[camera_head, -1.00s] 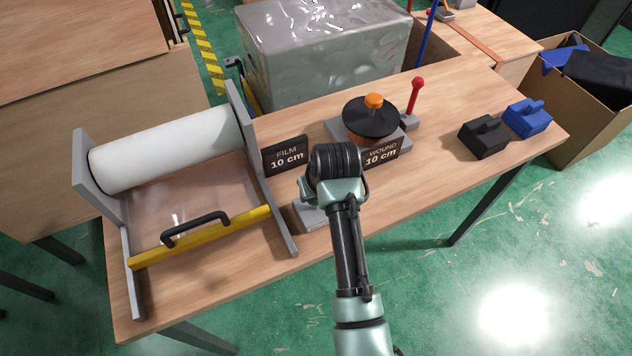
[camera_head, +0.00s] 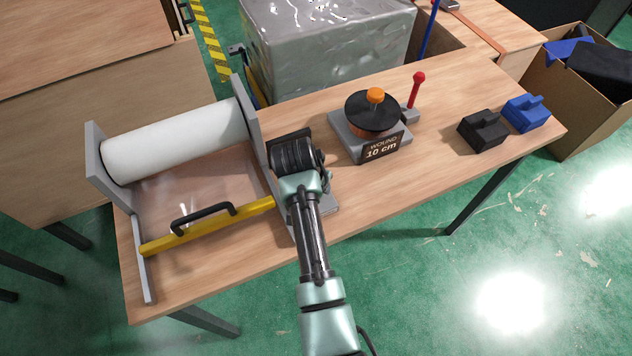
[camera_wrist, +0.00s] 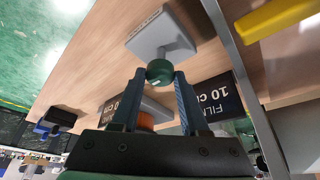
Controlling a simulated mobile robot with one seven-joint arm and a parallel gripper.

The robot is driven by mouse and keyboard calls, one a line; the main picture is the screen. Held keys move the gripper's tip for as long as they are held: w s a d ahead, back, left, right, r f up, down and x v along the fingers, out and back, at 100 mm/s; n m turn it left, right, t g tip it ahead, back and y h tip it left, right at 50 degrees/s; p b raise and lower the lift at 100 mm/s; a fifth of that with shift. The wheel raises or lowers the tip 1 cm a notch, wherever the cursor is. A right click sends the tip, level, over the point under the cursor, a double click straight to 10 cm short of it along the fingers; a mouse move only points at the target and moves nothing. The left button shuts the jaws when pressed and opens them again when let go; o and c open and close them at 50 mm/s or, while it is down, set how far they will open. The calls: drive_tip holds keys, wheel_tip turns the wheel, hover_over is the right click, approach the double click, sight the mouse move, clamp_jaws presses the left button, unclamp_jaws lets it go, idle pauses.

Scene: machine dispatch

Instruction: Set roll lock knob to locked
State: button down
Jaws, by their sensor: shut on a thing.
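A round green knob (camera_wrist: 159,71), seemingly the roll lock knob, stands on a short stem on a grey base plate (camera_wrist: 160,33) in the wrist view. My gripper (camera_wrist: 160,80) has one finger on each side of the knob and is shut on it. Any lock marking on the knob is too small to read. In the head view my wrist hides the knob and my fingertips; only a corner of the grey base plate (camera_head: 328,206) shows beside the film roll stand.
The white film roll (camera_head: 175,140) lies in its grey stand, with a yellow bar (camera_head: 205,229) and black handle in front. Right of my arm are the wound-film turntable (camera_head: 372,117), a red lever (camera_head: 416,88), and black (camera_head: 482,131) and blue (camera_head: 527,114) blocks.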

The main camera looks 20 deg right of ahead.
idle(0.5)
drive_tip(key=shift+c, duration=2.1)
unclamp_jaws()
drive_tip(key=b+v, duration=0.1)
drive_tip(key=v, duration=1.2)
drive_tip(key=shift+w, duration=0.15)
